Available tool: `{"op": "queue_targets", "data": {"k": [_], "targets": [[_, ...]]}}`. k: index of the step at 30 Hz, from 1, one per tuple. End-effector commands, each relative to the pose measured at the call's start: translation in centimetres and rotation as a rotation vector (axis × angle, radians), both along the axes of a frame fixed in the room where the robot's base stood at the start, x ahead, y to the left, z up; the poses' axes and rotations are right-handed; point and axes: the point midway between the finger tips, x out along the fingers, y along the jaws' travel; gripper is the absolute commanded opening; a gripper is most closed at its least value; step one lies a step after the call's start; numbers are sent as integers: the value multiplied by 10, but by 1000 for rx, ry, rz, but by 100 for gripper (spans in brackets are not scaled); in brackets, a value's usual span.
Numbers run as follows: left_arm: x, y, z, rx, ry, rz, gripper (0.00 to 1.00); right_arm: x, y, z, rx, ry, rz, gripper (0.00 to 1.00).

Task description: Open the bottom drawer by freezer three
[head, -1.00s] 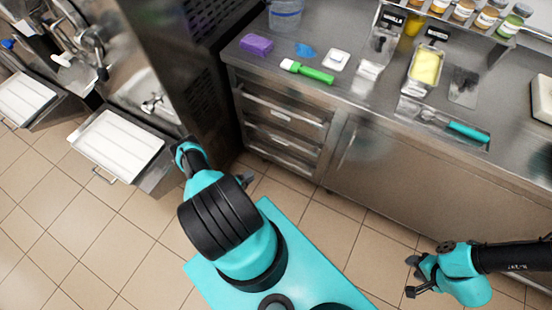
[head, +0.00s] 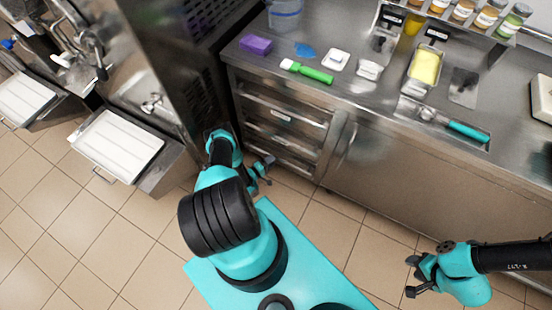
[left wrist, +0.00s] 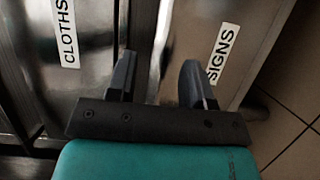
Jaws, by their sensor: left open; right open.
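The bottom drawer (head: 286,162) is the lowest of a stack of three steel drawers under the counter, beside the dark freezer. It looks shut. In the left wrist view its front carries a "SIGNS" label (left wrist: 222,54), and the drawer above carries a "CLOTHS" label (left wrist: 66,32). My left gripper (head: 268,169) is open and empty, close to the lower drawer fronts. In the left wrist view its fingers (left wrist: 157,80) point at the bottom drawer near its boundary with the drawer above; contact cannot be told. My right gripper (head: 409,276) is open and empty above the floor, away from the drawers.
The counter (head: 385,110) holds a purple block (head: 255,44), a green-handled brush (head: 307,72) and several small items. A cabinet door (head: 375,160) adjoins the drawers at right. The dark freezer side (head: 200,95) stands close at left. Tiled floor (head: 325,225) lies clear before the drawers.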

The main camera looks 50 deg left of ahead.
Motion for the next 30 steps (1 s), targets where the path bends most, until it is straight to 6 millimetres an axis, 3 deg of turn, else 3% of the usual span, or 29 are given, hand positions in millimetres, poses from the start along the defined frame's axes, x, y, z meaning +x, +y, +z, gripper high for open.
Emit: {"op": "queue_targets", "data": {"k": [7, 18, 30], "targets": [[31, -3, 0, 1, 0, -1, 47, 0, 0, 0, 0, 0, 0, 43], [36, -3, 0, 0, 0, 0, 47, 0, 0, 0, 0, 0, 0, 43], [36, -3, 0, 0, 0, 0, 9, 0, 0, 0, 0, 0, 0, 43]]}}
